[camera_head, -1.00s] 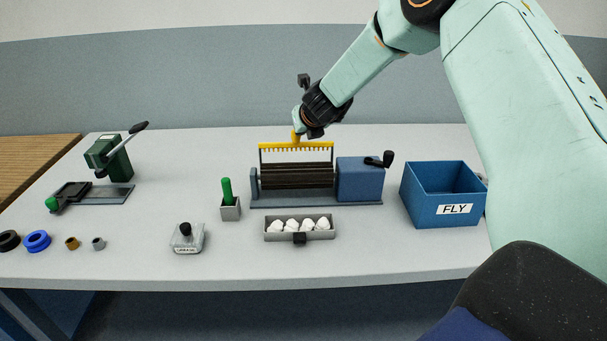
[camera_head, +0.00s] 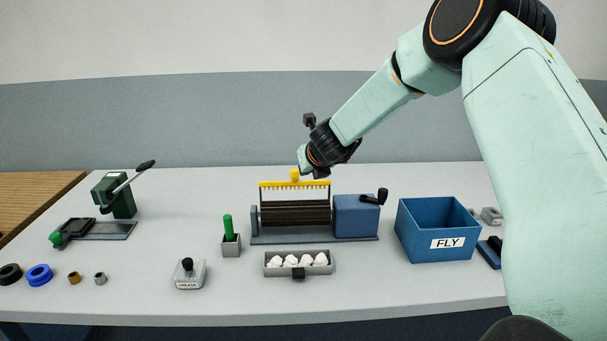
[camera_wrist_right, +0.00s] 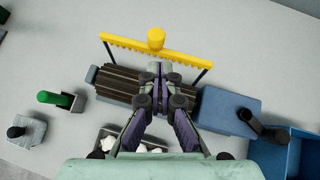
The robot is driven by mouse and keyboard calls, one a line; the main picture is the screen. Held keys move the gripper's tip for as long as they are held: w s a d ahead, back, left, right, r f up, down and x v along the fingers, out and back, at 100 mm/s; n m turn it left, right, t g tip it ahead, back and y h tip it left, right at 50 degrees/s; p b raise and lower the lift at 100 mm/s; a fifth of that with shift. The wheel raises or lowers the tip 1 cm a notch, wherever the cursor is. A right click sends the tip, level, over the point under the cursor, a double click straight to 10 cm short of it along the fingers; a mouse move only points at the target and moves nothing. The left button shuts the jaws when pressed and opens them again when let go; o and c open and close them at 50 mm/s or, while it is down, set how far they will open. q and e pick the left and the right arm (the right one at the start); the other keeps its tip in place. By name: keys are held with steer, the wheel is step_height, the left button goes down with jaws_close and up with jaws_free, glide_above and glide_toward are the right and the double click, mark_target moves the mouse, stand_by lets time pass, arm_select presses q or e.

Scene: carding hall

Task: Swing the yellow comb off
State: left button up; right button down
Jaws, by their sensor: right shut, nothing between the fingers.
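The yellow comb (camera_head: 272,185) is a toothed bar with a round yellow knob, held up on two thin dark arms above the dark ribbed roller (camera_head: 285,214) of the carding machine. It also shows in the wrist view (camera_wrist_right: 185,54). My right gripper (camera_head: 303,172) is at the knob in the head view, partly overlapping it. In the wrist view its closed fingertips (camera_wrist_right: 160,68) lie over the roller, just below the knob in the picture, with nothing between them. I cannot tell whether they touch the knob. My left gripper is out of view.
A blue box (camera_head: 357,217) with a dark crank adjoins the roller. The FLY bin (camera_head: 420,241) stands right. A tray with white tufts (camera_head: 271,270) lies in front. A green-handled tool (camera_head: 228,227) and a lidded box (camera_head: 190,280) stand left.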

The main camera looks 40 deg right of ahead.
steer(key=s+r+p, duration=0.1)
steer(key=s+r, duration=0.3)
steer(key=r, duration=0.1)
steer(key=shift+s+a+r+p, duration=0.15)
steer(key=shift+a+r+p, duration=0.15)
steer(key=shift+a+r, duration=0.15)
steer(key=shift+s, duration=0.2)
steer(key=shift+w, duration=0.15)
steer(key=shift+a+f, duration=0.1)
